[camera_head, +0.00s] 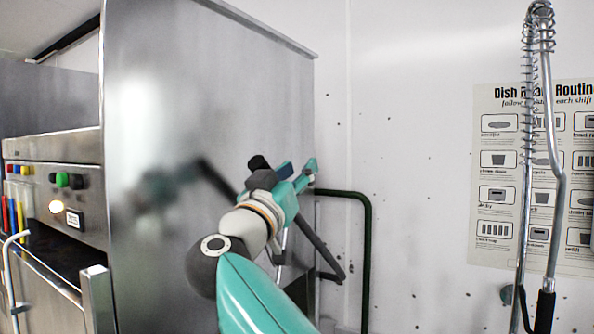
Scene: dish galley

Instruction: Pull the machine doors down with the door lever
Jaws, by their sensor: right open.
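The machine's large steel door panel (210,120) fills the left and middle of the head view, with its lower edge out of view. A dark diagonal bar (322,250) that looks like the door lever shows at the panel's right side, partly hidden behind my right arm. My right gripper (304,176) is open near the panel's right edge, above the visible part of that bar. I cannot tell whether it touches the bar. My left gripper is not in view.
A control box (40,190) with coloured buttons and a lit lamp is at the left. A dark green bent tube (366,240) stands right of the gripper. A spring spray hose (530,150) hangs before a wall poster (490,215). Bare wall lies between.

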